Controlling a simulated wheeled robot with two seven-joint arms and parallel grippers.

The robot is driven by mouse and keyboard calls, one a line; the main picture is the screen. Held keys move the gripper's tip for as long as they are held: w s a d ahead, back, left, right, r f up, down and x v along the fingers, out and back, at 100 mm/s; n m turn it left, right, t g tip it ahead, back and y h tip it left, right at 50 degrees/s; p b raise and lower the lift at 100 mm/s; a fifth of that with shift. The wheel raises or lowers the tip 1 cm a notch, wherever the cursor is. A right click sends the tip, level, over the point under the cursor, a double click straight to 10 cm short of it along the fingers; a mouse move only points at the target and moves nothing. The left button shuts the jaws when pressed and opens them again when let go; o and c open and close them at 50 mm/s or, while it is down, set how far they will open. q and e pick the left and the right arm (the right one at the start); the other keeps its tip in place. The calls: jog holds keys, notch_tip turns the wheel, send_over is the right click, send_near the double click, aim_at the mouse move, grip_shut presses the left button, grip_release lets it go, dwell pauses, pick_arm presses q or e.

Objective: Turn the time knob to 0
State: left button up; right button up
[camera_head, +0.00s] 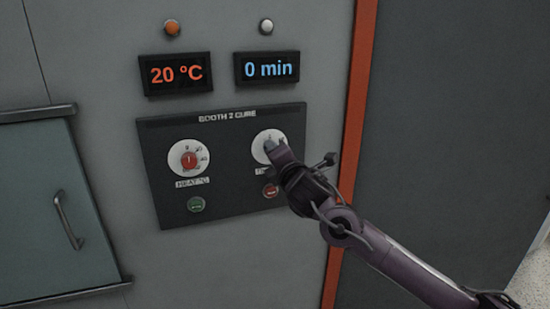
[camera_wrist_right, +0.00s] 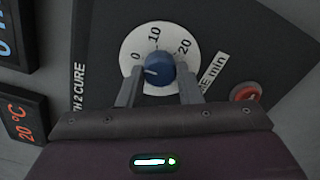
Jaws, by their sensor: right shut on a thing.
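The time knob (camera_wrist_right: 158,66) is blue and sits on a white round dial (camera_wrist_right: 128,52) marked 0, 10 and 20 in the right wrist view. Its white pointer line is on the side of the 0 mark. My right gripper (camera_wrist_right: 160,84) is shut on the knob, one finger on each side. In the head view my right gripper (camera_head: 279,152) covers much of the knob and its dial. The time display (camera_head: 267,68) reads 0 min in blue. My left gripper is not in view.
The panel (camera_head: 226,150) also holds a red heating knob (camera_head: 189,161), a green button (camera_head: 196,205) and a red button (camera_head: 270,191). The temperature display (camera_head: 176,74) reads 20 °C. A door with a handle (camera_head: 68,221) is at the left. An orange post (camera_head: 352,110) stands right of the panel.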

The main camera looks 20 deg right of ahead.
jog(key=shift+f, duration=0.15)
jog(key=o, duration=1)
jog(key=shift+s, duration=0.1)
jog(key=s+b, duration=0.2)
jog(key=s, duration=0.5)
jog(key=shift+s+d, duration=0.1)
jog(key=shift+s, duration=0.25)
jog(key=shift+w, duration=0.1)
